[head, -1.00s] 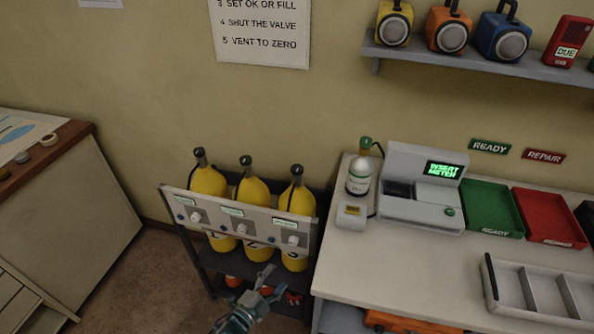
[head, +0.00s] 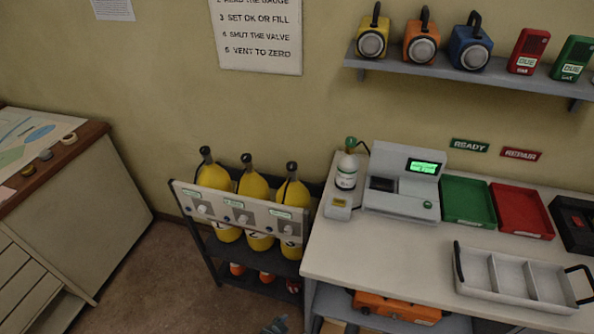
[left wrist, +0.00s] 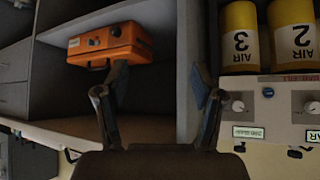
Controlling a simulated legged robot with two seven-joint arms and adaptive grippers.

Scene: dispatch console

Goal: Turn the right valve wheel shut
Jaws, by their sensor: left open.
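The right valve wheel (head: 287,230) is a small pale knob on the right end of the white panel (head: 238,214), in front of three yellow air cylinders. In the left wrist view, which is upside down, this wheel (left wrist: 237,104) sits below cylinder 3, just right of my gripper's right finger. My left gripper (left wrist: 162,78) is open with nothing between its fingers, and it does not touch the wheel. In the head view only a tip of my left gripper (head: 275,325) shows at the bottom edge. My right gripper is in neither view.
A white bench (head: 400,254) stands right of the cylinder rack (head: 207,252). An orange case (head: 397,307) lies on the shelf under it and also shows in the left wrist view (left wrist: 110,43). The floor (head: 165,270) left of the rack is clear.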

